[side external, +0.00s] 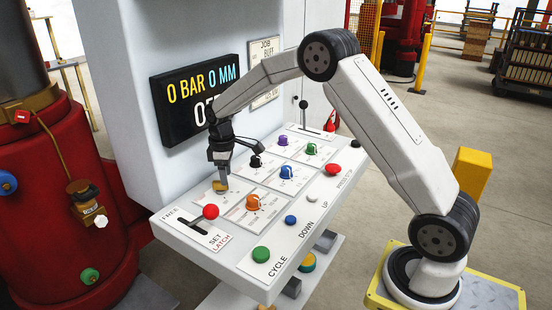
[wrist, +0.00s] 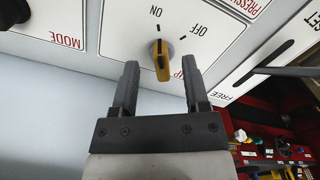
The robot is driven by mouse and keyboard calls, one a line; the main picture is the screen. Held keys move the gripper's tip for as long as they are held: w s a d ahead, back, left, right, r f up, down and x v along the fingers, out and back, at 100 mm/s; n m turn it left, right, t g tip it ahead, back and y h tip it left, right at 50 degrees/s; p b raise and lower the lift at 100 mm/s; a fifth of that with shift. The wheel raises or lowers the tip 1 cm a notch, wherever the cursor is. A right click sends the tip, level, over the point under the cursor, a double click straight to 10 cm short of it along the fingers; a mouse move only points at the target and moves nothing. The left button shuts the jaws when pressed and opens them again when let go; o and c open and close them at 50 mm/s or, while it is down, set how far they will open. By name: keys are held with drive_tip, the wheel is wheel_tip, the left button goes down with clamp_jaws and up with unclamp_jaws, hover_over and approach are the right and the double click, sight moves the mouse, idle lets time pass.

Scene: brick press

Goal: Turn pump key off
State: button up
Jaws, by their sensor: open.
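The yellow pump key (wrist: 162,62) sits on a white plate (wrist: 125,50) marked ON and OFF, its label partly hidden by a finger. The key's long axis lies nearly upright in the wrist view, in line with the ON mark rather than the OFF mark. In the side view the key (side external: 219,186) is at the panel's back left, just below my gripper (side external: 219,172). In the wrist view my gripper (wrist: 160,66) is open, with one finger on each side of the key and visible gaps. I cannot tell how far the fingertips are above the plate.
An orange knob (side external: 253,202) and a black knob (side external: 256,161) are on neighbouring plates. A red-tipped lever (side external: 210,211) stands at the panel's front left. The display (side external: 190,95) reads 0 BAR 0 MM, with its lower line partly hidden by my arm.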

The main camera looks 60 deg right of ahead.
sight(220, 186)
drive_tip(key=shift+f, duration=1.6)
drive_tip(key=shift+c, duration=0.2)
clamp_jaws()
